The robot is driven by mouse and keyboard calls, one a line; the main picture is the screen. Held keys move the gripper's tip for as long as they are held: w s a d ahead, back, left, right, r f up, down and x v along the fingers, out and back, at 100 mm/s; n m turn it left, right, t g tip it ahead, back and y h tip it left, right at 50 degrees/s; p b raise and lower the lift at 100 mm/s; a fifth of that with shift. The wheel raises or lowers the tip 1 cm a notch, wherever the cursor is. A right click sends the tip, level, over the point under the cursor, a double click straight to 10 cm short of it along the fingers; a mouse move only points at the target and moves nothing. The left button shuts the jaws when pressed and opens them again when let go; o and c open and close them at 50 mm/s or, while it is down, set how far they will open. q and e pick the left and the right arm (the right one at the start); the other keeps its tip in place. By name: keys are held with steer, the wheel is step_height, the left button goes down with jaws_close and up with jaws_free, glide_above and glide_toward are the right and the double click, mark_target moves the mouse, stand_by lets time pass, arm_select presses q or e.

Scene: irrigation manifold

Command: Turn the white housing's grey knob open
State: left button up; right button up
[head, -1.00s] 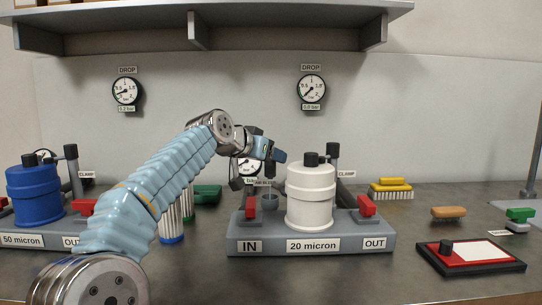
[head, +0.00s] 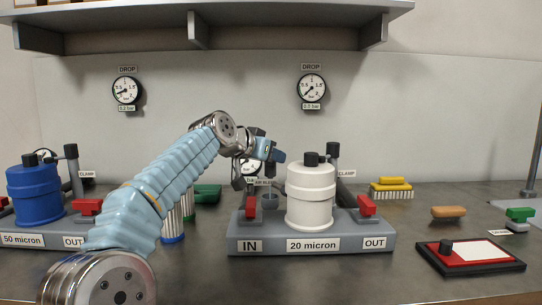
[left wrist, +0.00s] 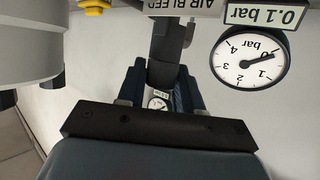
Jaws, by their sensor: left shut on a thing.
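The white housing (head: 310,195) stands upright on the grey manifold base marked 20 micron (head: 286,245). Its pale side also shows at the left of the left wrist view (left wrist: 28,38). My left gripper (head: 262,158) is just left of the housing's top, by the AIR BLEED label. In the left wrist view, its dark blue fingers (left wrist: 161,82) are on either side of a dark grey cylindrical part, which I take for the grey knob (left wrist: 166,55), and are shut on it. In the head view the gripper hides the knob. My right gripper is not in view.
A grey cup (head: 270,202) stands below the gripper, between the red IN handle (head: 251,208) and the housing. A gauge (left wrist: 250,58) labelled 0.1 bar is close beside the fingers. The blue housing (head: 35,194) stands at the left.

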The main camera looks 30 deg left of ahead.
arm_select(q)
steer(key=m+h+p, duration=0.2)
steer(key=h, duration=0.1)
steer(key=shift+r+m+g, duration=0.1)
steer(key=shift+m+g, duration=0.3)
steer(key=shift+r+m+g+h+p, duration=0.1)
steer(key=shift+m+g+h+p, duration=0.3)
steer(key=shift+m+h+p, duration=0.45)
steer(key=shift+m+g+h+p, duration=0.6)
steer(key=shift+m+h+p, duration=0.4)
steer(key=shift+p, duration=0.25)
steer(key=shift+m+h+p, duration=0.25)
steer(key=shift+h+p, duration=0.05)
steer(key=shift+h, duration=0.15)
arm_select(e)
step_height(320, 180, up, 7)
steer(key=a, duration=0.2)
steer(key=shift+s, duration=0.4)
arm_select(q)
steer(key=shift+f, duration=0.2)
steer(key=shift+d, duration=0.1)
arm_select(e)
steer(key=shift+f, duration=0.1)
arm_select(q)
steer(key=o, duration=1)
steer(key=shift+c, duration=0.2)
steer(key=shift+s, duration=0.1)
